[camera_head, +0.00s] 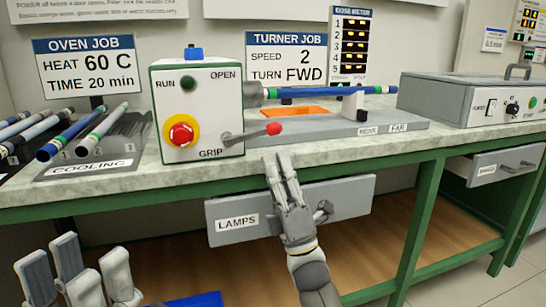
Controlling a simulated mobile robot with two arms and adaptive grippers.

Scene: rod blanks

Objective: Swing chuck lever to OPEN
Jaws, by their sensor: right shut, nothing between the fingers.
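The turner's white box (196,110) stands on the bench, marked OPEN at its upper right and GRIP at its lower right. The chuck lever (243,134) is a grey handle with a red tip. It points right and slightly up from its pivot, close to the GRIP label. A blue rod (325,91) with green bands extends right from the grey chuck (252,94). My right gripper (279,160) is shut and empty, fingers up, in front of the bench edge and below the red tip, apart from it. My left gripper (78,265) is open and empty at the lower left.
A red stop button (181,134) is on the box's front. A cooling rack (100,150) with several rods stands to the left. A LAMPS drawer (240,222) is behind my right gripper. A grey oven-like case (440,98) sits at the right.

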